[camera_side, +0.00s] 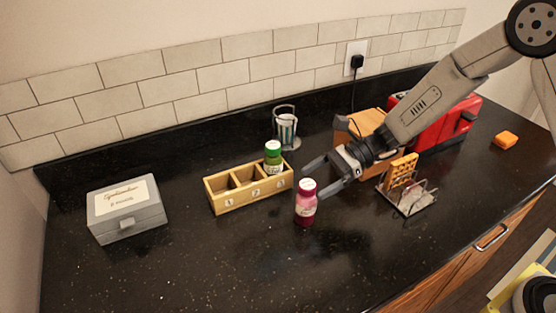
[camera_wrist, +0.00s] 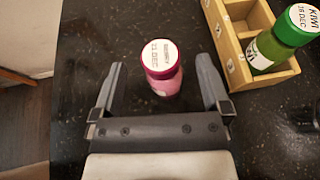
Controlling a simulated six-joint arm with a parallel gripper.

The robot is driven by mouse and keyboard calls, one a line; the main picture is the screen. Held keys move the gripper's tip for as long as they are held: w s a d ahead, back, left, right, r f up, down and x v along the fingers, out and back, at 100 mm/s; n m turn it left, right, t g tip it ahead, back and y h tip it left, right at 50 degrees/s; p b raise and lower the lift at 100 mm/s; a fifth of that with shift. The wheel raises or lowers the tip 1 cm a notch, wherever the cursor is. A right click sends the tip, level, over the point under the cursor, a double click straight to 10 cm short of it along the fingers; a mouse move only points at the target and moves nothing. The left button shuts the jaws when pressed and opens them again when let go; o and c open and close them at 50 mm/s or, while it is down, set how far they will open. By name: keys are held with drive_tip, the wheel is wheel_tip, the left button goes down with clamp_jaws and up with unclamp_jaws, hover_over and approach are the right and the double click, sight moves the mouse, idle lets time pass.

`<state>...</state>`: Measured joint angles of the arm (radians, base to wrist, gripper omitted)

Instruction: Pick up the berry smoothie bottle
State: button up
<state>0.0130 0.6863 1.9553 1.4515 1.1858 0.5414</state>
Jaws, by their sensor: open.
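The berry smoothie bottle (camera_side: 305,204) is pink with a dark red lower part and a white-topped cap. It stands upright on the black counter, in front of the wooden box's right end. In the wrist view the bottle (camera_wrist: 162,68) shows its cap lettering and lies ahead, between the lines of the two fingers. My gripper (camera_side: 318,179) is open and empty, with its fingers just behind and to the right of the bottle in the side view. In the wrist view my gripper (camera_wrist: 160,75) has a finger on each side of the bottle, with gaps on both sides.
A wooden box (camera_side: 222,203) with numbered compartments holds a green kiwi bottle (camera_side: 273,158) at its right end. A toast rack (camera_side: 415,205) stands to the right. A grey box (camera_side: 128,212) sits far left. The counter in front of the bottle is clear.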

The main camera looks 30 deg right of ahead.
sight(299, 192)
drive_tip(key=shift+x, duration=2.45)
drive_tip(key=shift+f, duration=0.1)
clamp_jaws()
